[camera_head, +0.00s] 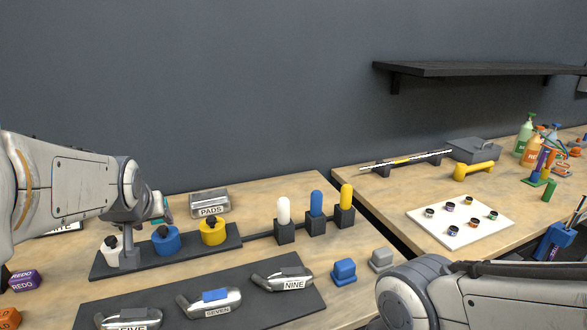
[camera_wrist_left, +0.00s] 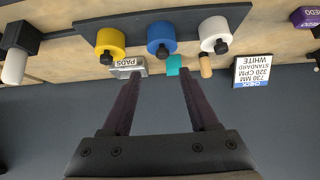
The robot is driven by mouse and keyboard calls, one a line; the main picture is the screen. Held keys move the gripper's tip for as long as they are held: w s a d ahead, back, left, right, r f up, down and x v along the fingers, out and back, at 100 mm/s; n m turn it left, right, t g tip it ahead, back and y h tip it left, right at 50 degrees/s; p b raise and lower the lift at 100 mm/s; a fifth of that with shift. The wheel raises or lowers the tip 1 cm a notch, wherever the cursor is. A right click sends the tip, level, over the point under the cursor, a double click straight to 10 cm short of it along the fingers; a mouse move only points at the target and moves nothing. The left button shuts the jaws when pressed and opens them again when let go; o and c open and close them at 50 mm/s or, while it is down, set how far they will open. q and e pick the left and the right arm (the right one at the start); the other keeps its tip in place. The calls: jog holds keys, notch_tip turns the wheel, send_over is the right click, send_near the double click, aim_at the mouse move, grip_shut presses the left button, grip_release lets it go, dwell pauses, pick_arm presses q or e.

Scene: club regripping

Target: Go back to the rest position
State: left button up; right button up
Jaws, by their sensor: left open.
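My left gripper (camera_wrist_left: 159,74) is open and empty in the left wrist view, its two dark fingers apart. A teal block (camera_wrist_left: 178,66) and a tan cylinder (camera_wrist_left: 206,66) appear beyond the fingertips, near the right finger. I cannot tell how far away they are. My right arm shows at the bottom right of the head view; its gripper is out of view.
A PADS box (camera_head: 210,204) stands behind. Club heads (camera_head: 281,280) lie on a dark mat (camera_head: 245,302) in front. A wall shelf (camera_head: 480,69) hangs above the right table.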

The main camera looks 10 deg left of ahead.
pick_arm(q)
jog(key=s+d+f+m+g+h+p, duration=0.1)
jog(key=s+d+m+g+h+p, duration=0.2)
jog(key=d, duration=0.8)
jog(key=s+d+f+m+h+p, duration=0.15)
jog(key=d+m, duration=0.25)
jog(key=d, duration=0.7)
jog(key=s+d+m+g+p, duration=0.1)
jog(key=s+d+m+g, duration=0.1)
jog(key=s, duration=0.4)
jog(key=s+d+f+m+g+p, duration=0.1)
jog(key=s+d+m+g, duration=0.1)
jog(key=s+d+m, duration=0.2)
jog(key=s+d+h, duration=0.1)
jog(key=s+d, duration=0.2)
jog(key=shift+s+d+m+p, duration=0.15)
jog(key=shift+s+m+p, duration=0.15)
jog(key=shift+p, duration=0.1)
